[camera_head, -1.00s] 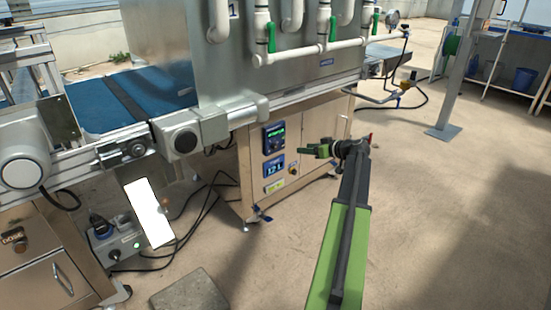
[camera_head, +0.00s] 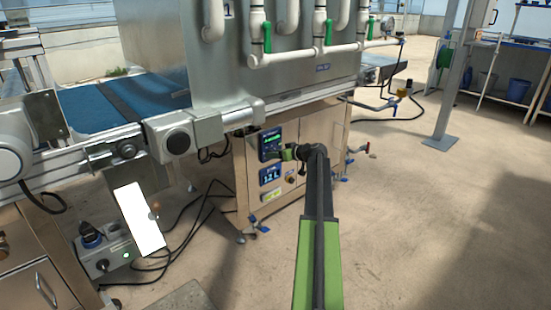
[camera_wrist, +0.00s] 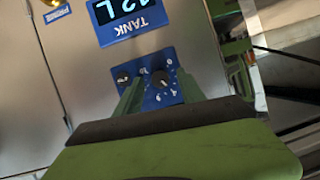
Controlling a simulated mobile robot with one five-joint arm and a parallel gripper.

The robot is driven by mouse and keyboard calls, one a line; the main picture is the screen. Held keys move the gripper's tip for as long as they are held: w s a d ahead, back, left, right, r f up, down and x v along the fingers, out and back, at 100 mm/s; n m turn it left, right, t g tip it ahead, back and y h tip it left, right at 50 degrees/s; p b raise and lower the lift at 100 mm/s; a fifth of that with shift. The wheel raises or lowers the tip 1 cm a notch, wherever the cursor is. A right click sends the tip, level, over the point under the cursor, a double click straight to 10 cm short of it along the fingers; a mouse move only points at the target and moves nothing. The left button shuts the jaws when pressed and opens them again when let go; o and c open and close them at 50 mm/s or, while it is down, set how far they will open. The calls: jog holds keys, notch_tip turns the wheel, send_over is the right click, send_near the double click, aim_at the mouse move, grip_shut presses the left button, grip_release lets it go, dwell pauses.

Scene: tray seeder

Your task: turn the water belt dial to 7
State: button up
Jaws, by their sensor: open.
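The dial panel (camera_wrist: 152,97) is blue and shows upside down in the wrist view. A black dial knob (camera_wrist: 158,79) with white numbers around it sits on it; I cannot read clearly where it points.
The steel cabinet (camera_head: 310,135) fills the space behind my gripper. A blue conveyor belt (camera_head: 80,108) is at left. Open floor (camera_head: 400,230) lies to the right.

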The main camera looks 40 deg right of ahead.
jog(key=shift+w, duration=0.1)
grip_shut()
jog(key=shift+d, duration=0.1)
dwell(0.4)
jog(key=shift+d+f+m+t+y+b, duration=0.15)
jog(key=shift+m+t+y+b, duration=0.65)
jog(key=shift+m+b, duration=1.1)
jog(key=shift+f+m+t+y+b, duration=0.2)
jog(key=shift+m+t+y+b, duration=0.2)
jog(key=shift+m+y+b, duration=1.15)
jog(key=shift+d+f+m+t+y+b, duration=0.15)
jog(key=shift+m+t+y+b, duration=0.45)
jog(key=shift+m+b, duration=1.65)
jog(key=shift+a+m+p, duration=0.1)
jog(key=shift+m+p, duration=0.25)
jog(key=shift+m, duration=0.15)
